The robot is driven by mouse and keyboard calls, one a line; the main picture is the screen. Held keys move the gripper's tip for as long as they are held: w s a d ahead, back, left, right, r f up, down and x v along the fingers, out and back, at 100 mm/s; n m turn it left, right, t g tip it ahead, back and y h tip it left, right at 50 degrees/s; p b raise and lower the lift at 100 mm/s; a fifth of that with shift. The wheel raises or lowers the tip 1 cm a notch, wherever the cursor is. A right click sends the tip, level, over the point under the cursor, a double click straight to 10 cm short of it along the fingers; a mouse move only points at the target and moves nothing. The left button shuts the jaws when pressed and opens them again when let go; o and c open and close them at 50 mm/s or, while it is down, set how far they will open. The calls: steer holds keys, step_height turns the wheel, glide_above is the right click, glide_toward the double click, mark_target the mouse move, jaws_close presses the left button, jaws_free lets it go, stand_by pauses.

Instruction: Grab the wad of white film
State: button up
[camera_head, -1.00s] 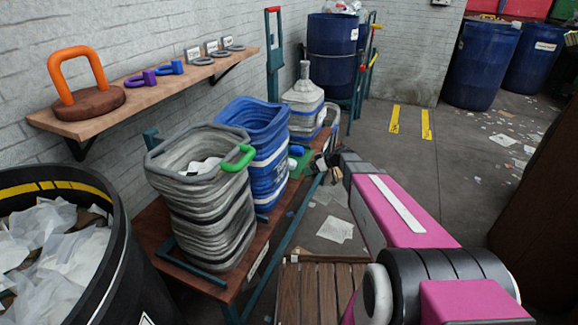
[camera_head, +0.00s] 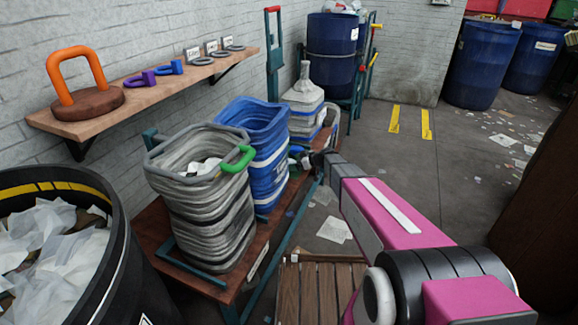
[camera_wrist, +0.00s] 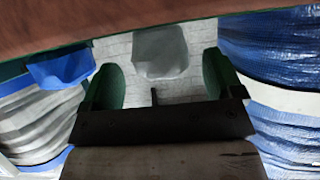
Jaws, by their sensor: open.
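A pale grey-white crumpled lump, which looks like the wad of white film (camera_wrist: 160,52), shows at the top middle of the wrist view, against the brown board's edge. My gripper (camera_wrist: 160,82) is open, with one green finger on each side below the lump. The lump lies ahead of and between the fingertips; I see no contact. In the head view my gripper (camera_head: 303,158) reaches in between the blue sack and the grey-white container, and its fingers are small there. I cannot make out the wad in that view.
A blue lump (camera_wrist: 60,70) sits left of the fingers in the wrist view. The blue sack (camera_head: 262,150) and grey-white container (camera_head: 303,100) flank my gripper closely. A grey sack (camera_head: 205,215) stands on the bench (camera_head: 150,225). A shelf (camera_head: 150,95) runs along the wall.

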steer(key=x, duration=0.3)
steer(key=shift+w+a+f, duration=0.1)
steer(key=shift+a+f, duration=0.05)
steer(key=shift+a, duration=0.25)
steer(key=c, duration=1)
